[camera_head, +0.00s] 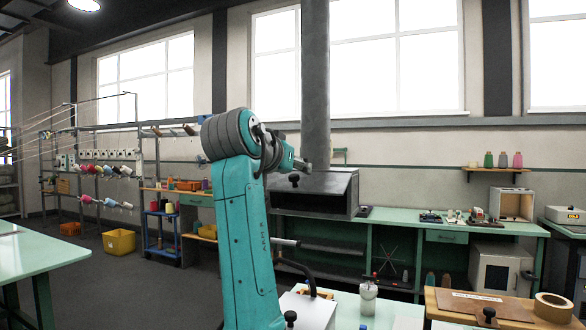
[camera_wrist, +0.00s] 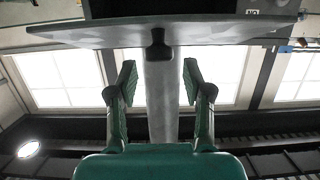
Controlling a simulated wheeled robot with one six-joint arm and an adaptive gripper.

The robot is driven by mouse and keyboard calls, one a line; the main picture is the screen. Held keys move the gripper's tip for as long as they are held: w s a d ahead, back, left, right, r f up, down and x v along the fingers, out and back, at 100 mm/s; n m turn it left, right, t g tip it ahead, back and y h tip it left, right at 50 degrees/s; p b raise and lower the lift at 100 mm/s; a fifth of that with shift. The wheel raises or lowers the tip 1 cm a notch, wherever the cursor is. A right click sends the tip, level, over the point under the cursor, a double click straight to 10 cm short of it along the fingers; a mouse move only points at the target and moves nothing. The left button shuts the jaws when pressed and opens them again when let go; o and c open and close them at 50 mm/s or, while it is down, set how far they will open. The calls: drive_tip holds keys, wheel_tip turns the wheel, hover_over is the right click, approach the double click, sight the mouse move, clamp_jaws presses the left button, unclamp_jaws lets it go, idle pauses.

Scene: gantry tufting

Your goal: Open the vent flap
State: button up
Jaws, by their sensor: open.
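The vent box (camera_head: 312,207) is a dark housing on the long green bench, right of my arm in the head view. Its grey flap (camera_head: 328,183) slopes over a dark front and carries a black knob (camera_head: 294,180). In the wrist view the flap (camera_wrist: 90,33) is a broad grey plate seen nearly edge-on, with a dark hollow beside it. It looks tilted out from the box; the exact angle is unclear. The knob (camera_wrist: 158,45) lies beyond and between my fingertips, apart from them. My gripper (camera_wrist: 160,78) is open and empty; in the head view it (camera_head: 303,165) is close to the knob.
A grey column (camera_head: 316,80) rises behind the box. The green bench (camera_head: 400,222) holds small items to the right. Open floor (camera_head: 120,285) lies to the left.

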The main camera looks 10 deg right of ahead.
drive_tip(key=v, duration=1.1)
drive_tip(key=shift+s, duration=0.25)
drive_tip(key=shift+a, duration=0.2)
drive_tip(key=shift+c, duration=0.2)
